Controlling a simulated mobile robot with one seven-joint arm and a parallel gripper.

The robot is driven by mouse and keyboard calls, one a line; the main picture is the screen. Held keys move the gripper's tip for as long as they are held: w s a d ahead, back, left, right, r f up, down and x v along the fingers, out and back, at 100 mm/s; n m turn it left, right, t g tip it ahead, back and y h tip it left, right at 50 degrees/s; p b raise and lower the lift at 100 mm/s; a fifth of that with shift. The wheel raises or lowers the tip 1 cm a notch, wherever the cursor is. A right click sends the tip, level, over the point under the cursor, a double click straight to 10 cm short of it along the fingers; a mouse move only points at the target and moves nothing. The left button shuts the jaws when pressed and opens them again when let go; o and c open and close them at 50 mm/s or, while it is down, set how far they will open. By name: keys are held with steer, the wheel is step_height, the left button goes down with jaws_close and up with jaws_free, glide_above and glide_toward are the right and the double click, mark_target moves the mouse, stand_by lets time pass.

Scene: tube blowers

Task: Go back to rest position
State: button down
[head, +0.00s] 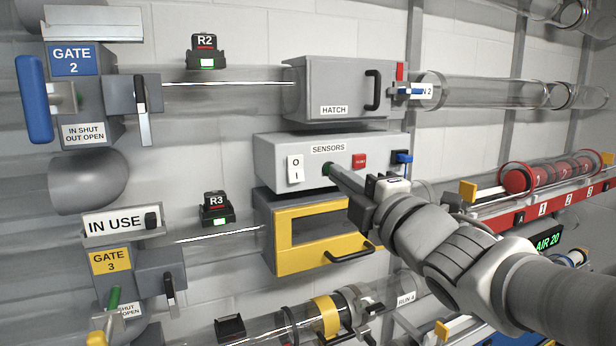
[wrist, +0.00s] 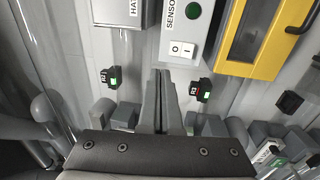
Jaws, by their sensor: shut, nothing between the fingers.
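My gripper (head: 335,172) is at the end of my arm, which reaches in from the lower right in the head view. Its fingers are shut and empty. In the head view the fingertips overlap the front of the grey SENSORS box (head: 272,160), near a green button (head: 328,168); I cannot tell whether they touch it. In the wrist view the fingers (wrist: 160,75) point up the picture, with the white rocker switch (wrist: 182,50) just beyond and right of the tips, and the green button (wrist: 193,11) farther up, clear of them.
Above the SENSORS box is the grey HATCH box (head: 330,95); below is a yellow-framed door (head: 312,237) with a protruding handle. GATE 2 (head: 72,60) and GATE 3 (head: 110,262) stand left. A red rack (head: 560,203) with a tube of red balls lies right, close to my arm.

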steer(key=s+d+f+m+g+h, duration=0.5)
steer(key=d+f+m+h, duration=0.3)
steer(key=f+m, duration=0.45)
steer(key=s+a+f+m+g, duration=0.1)
steer(key=s+f+m+g, duration=0.6)
steer(key=s, duration=0.7)
step_height(320, 180, down, 2)
steer(key=m, duration=0.3)
steer(key=shift+s+a+f, duration=0.15)
steer(key=shift+s, duration=0.15)
